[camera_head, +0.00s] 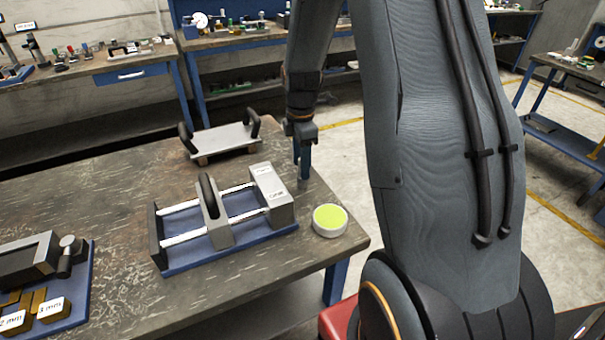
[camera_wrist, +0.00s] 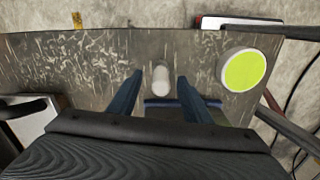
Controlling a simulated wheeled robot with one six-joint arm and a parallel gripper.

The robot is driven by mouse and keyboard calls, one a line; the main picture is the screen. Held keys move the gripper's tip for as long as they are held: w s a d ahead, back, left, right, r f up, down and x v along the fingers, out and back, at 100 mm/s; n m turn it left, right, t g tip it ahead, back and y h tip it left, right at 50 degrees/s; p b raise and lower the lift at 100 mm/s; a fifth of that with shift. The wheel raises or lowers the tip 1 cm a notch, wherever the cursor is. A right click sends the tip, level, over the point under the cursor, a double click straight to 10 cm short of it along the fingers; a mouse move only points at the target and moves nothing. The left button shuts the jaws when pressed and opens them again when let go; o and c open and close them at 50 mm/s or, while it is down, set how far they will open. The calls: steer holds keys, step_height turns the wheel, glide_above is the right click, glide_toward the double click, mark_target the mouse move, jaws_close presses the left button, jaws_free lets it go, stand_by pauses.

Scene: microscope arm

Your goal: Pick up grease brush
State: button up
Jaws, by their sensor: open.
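A small pale cylinder (camera_wrist: 161,80), which I take to be the grease brush, appears end-on between my fingers in the wrist view. Its bristles cannot be made out. In the head view, a short grey piece of it (camera_head: 303,184) shows at the tabletop, right below my fingers. My gripper (camera_head: 304,172) points down over the table's right part, with its blue fingers apart. In the wrist view, the fingers of my gripper (camera_wrist: 160,85) lie on either side of the cylinder, with gaps visible. Any contact with it cannot be told.
A round white tin with a yellow-green top (camera_head: 330,220) stands close by at the table's right edge. A blue-based fixture (camera_head: 225,243) with rails lies left of my gripper. A plate with two black handles (camera_head: 222,138) lies behind it. My arm covers the right side.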

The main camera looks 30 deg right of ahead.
steer(key=shift+f+p, duration=1)
steer(key=shift+f, duration=1.7)
jaws_close()
steer(key=shift+r+b, duration=1.25)
steer(key=shift+r, duration=3.8)
